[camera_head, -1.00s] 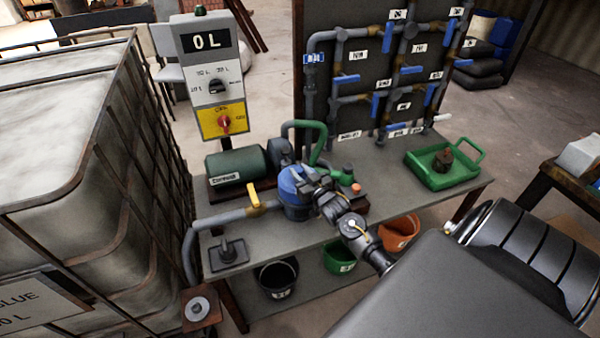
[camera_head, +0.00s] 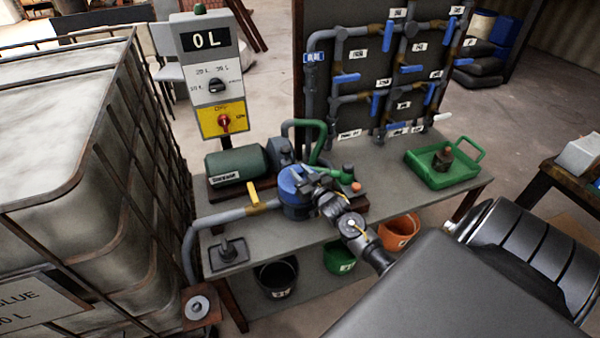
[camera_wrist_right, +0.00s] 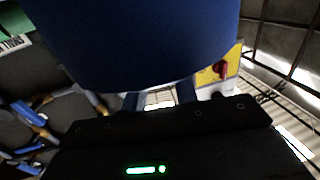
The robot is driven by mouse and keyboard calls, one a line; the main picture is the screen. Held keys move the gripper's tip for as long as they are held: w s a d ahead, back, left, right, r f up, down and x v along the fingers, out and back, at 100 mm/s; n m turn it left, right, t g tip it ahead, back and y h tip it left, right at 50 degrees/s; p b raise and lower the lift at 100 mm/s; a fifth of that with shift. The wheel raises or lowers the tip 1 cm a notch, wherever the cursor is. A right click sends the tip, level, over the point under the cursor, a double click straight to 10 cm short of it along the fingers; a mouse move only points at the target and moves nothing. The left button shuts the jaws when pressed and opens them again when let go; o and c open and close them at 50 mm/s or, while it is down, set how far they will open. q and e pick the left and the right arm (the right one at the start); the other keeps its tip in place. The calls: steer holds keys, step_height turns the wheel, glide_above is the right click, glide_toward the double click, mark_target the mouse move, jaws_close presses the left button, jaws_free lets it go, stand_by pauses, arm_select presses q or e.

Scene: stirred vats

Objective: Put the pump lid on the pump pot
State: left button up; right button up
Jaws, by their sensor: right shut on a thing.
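The blue pump pot (camera_head: 296,207) stands on the grey bench, joined to the pipe on its left. The blue pump lid (camera_head: 290,181) is at the top of the pot; I cannot tell whether it is fully seated. My right gripper (camera_head: 313,188) is shut on the lid at its right side. In the right wrist view, the large blue lid (camera_wrist_right: 140,40) fills the top, close above the gripper body, and hides the fingertips (camera_wrist_right: 160,100). My left gripper is not in view.
A green motor (camera_head: 236,166) sits behind the pot and a yellow-handled valve (camera_head: 254,194) is on the left pipe. A green tray (camera_head: 470,172) is at the bench's right. Buckets (camera_head: 275,278) stand on the lower shelf. A caged tank (camera_head: 70,180) fills the left.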

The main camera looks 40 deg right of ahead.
steer(key=shift+f, duration=0.4)
steer(key=o, duration=0.8)
steer(key=shift+c, duration=0.2)
steer(key=shift+s, duration=0.1)
steer(key=shift+s+a+r+p, duration=0.1)
steer(key=shift+s+p, duration=0.25)
steer(key=shift+s, duration=0.25)
steer(key=shift+s+a+p, duration=0.15)
steer(key=shift+s+p, duration=0.3)
steer(key=shift+s, duration=0.45)
steer(key=shift+s+a+p, duration=0.1)
steer(key=shift+s+p, duration=0.35)
steer(key=shift+s, duration=0.45)
steer(key=s+p, duration=0.2)
steer(key=s, duration=0.4)
steer(key=shift+a, duration=0.4)
